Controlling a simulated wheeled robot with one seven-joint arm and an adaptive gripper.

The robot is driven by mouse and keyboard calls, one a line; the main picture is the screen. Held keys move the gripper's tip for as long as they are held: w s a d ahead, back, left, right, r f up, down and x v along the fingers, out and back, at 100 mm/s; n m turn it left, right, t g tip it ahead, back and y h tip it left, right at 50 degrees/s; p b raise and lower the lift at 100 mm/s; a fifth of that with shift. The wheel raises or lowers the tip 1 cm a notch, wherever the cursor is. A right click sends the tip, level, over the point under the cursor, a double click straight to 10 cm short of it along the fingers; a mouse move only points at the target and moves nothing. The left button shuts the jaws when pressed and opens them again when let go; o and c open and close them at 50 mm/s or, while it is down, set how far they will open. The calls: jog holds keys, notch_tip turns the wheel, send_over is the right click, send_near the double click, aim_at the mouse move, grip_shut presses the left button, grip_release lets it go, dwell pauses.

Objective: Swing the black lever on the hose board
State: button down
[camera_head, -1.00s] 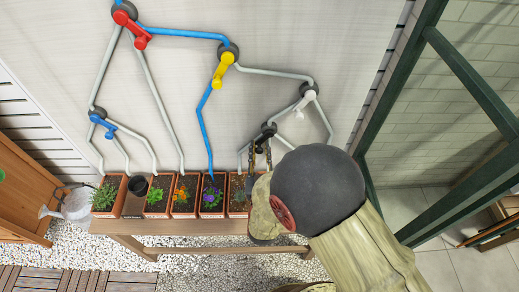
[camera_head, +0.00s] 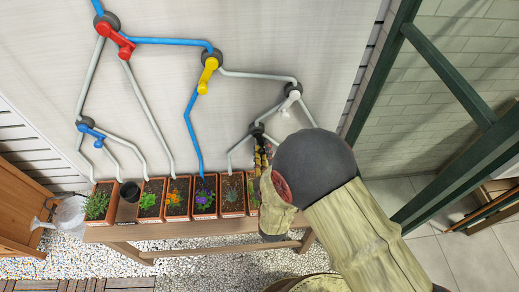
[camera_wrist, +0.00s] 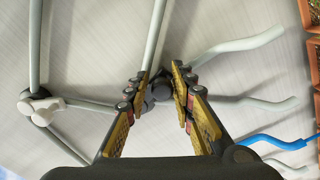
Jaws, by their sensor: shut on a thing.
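The hose board (camera_head: 160,75) fills the back wall in the head view. The black lever's dark hub (camera_head: 257,130) sits at its lower right, where grey pipes meet. My gripper (camera_head: 261,157) is just below that hub and covers most of the black lever. In the wrist view, the black lever (camera_wrist: 161,89) shows between the two yellow-and-black fingers of my gripper (camera_wrist: 162,72). My gripper is shut on the black lever. The lever's exact angle is hard to tell.
Red (camera_head: 118,40), yellow (camera_head: 208,73), blue (camera_head: 90,132) and white (camera_head: 290,100) levers are on the board. A row of planters (camera_head: 175,198) stands on a wooden bench (camera_head: 190,230) below it. A green frame (camera_head: 450,75) stands at the right.

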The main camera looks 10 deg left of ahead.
jog(key=shift+w+d+r+n+p, duration=0.1)
jog(key=shift+d+r+n+p, duration=0.15)
jog(key=shift+n, duration=0.5)
jog(key=shift+d+r+n+p, duration=0.1)
jog(key=shift+d+n+p, duration=0.15)
jog(key=shift+n, duration=0.55)
jog(key=shift+w+d+r+n+p, duration=0.1)
jog(key=shift+d+r+n+p, duration=0.15)
jog(key=shift+n, duration=0.5)
jog(key=shift+d+f, duration=0.1)
jog(key=shift+s, duration=0.1)
jog(key=c, duration=1.7)
grip_release()
jog(key=v, duration=1.2)
jog(key=shift+d, duration=0.1)
